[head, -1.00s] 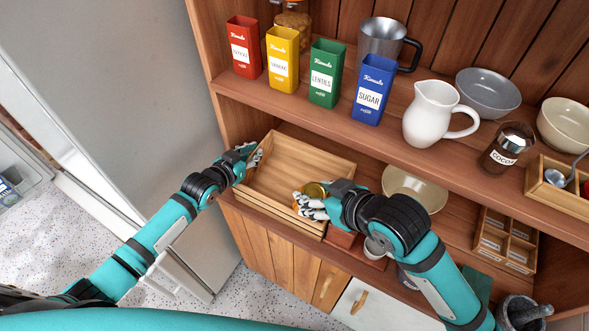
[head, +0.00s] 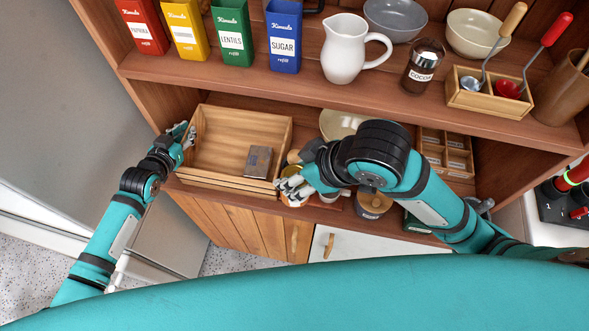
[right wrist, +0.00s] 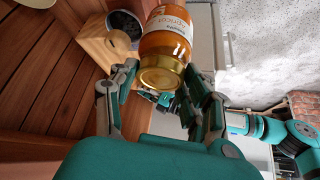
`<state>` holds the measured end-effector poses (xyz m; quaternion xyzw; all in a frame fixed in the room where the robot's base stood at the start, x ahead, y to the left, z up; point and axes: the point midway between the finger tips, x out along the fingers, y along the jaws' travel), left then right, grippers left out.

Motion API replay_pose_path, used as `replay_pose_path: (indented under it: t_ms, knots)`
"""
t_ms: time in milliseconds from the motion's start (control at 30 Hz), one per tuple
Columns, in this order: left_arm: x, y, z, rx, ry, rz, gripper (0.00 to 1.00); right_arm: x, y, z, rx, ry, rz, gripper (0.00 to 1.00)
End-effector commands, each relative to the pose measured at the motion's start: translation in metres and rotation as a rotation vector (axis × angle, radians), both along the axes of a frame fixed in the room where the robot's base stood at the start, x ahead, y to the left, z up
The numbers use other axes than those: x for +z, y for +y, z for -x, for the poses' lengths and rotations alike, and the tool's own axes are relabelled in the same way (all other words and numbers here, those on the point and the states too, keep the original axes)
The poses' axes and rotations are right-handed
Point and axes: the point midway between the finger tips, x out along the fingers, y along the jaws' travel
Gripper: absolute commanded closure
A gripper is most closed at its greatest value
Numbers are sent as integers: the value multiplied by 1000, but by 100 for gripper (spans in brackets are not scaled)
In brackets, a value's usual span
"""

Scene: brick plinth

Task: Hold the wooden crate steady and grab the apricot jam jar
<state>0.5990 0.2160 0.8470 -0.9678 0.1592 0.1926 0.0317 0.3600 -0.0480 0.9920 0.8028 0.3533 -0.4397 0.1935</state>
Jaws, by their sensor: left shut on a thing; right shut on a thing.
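The wooden crate (head: 205,177) stands on the lower shelf in the head view, with a small grey-brown box (head: 258,161) inside. My left gripper (head: 186,136) is shut on the crate's left wall. My right gripper (head: 291,189) is beside the crate's right end, shut on the apricot jam jar. In the right wrist view the jar (right wrist: 166,44), orange with a gold lid and a white label, sits between the fingers (right wrist: 162,88). In the head view the fingers hide most of the jar.
Coloured tins, a white jug (head: 345,50) and a cocoa jar (head: 423,66) stand on the upper shelf above. A cream bowl (head: 342,124) and a divided wooden box (head: 447,150) are on the lower shelf to the right. Small pots stand close to my right arm.

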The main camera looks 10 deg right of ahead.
Motion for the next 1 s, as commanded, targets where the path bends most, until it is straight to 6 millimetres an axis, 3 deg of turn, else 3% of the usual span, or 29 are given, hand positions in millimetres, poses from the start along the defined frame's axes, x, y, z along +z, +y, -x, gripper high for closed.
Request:
replay_pose_path:
  t_ms: [100,133,300,667,1000]
  knots:
    - [0,-1,0,-1,1,1,100,1,0,0,0,-2,-2,100]
    - [0,-1,0,-1,1,1,88,1,0,0,0,-2,-2,100]
    - [0,0,0,-1,1,1,66,1,1,0,1,-3,-3,100]
    - [2,1,5,-1,0,0,65,1,1,-1,1,-3,-3,100]
    - [25,20,61,-1,4,-2,65,1,1,0,1,-3,-3,100]
